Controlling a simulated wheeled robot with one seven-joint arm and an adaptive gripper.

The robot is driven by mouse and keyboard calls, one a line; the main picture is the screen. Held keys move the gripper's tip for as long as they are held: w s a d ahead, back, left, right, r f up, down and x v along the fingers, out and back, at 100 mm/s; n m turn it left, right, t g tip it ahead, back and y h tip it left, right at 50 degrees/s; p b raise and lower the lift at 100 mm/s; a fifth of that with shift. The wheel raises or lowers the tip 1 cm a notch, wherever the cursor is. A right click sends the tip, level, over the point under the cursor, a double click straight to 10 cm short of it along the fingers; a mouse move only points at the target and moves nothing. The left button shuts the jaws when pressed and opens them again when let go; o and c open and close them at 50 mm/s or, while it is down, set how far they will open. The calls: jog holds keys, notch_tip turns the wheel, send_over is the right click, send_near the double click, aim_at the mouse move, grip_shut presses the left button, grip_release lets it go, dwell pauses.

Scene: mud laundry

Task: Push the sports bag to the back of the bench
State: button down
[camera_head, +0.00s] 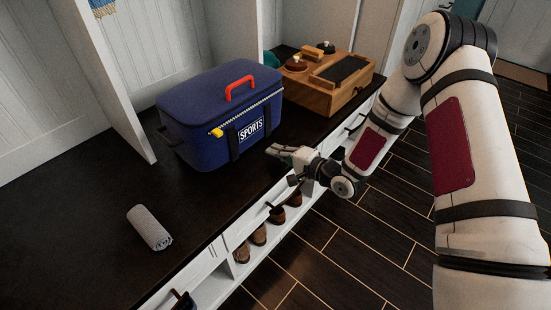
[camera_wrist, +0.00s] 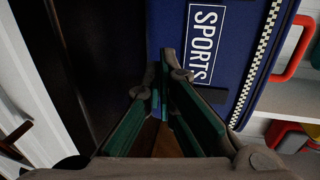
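The sports bag (camera_head: 215,120) is a dark blue box-shaped bag with a red handle, yellow zip pull and "SPORTS" label. It stands upright on the dark bench top (camera_head: 85,215), between the divider on its left and a wooden box on its right. My gripper (camera_head: 274,149) is low at the bag's front right, over the bench's front edge, fingers pointing toward the bag. In the wrist view the fingers (camera_wrist: 160,80) are together and empty, just in front of the bag's front face (camera_wrist: 175,40) near the label. I cannot tell whether they touch it.
A wooden box (camera_head: 318,99) with brushes on it stands right of the bag. A rolled grey towel (camera_head: 150,228) lies on the bench at the left. A white divider (camera_head: 105,85) rises left of the bag. Shoes (camera_head: 259,234) sit on the shelf below. Dark floor lies in front.

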aim_at(252, 139)
jog(key=shift+r+b+x, duration=0.2)
jog(key=shift+r+x, duration=0.05)
jog(key=shift+x, duration=0.95)
jog(key=shift+r+b+x, duration=0.2)
jog(key=shift+r+x, duration=0.05)
jog(key=shift+x, duration=1)
jog(key=shift+r+b+x, duration=0.2)
jog(key=shift+r+x, duration=0.1)
jog(key=shift+x, duration=0.9)
jog(key=shift+w+a, duration=0.1)
jog(key=shift+a, duration=0.2)
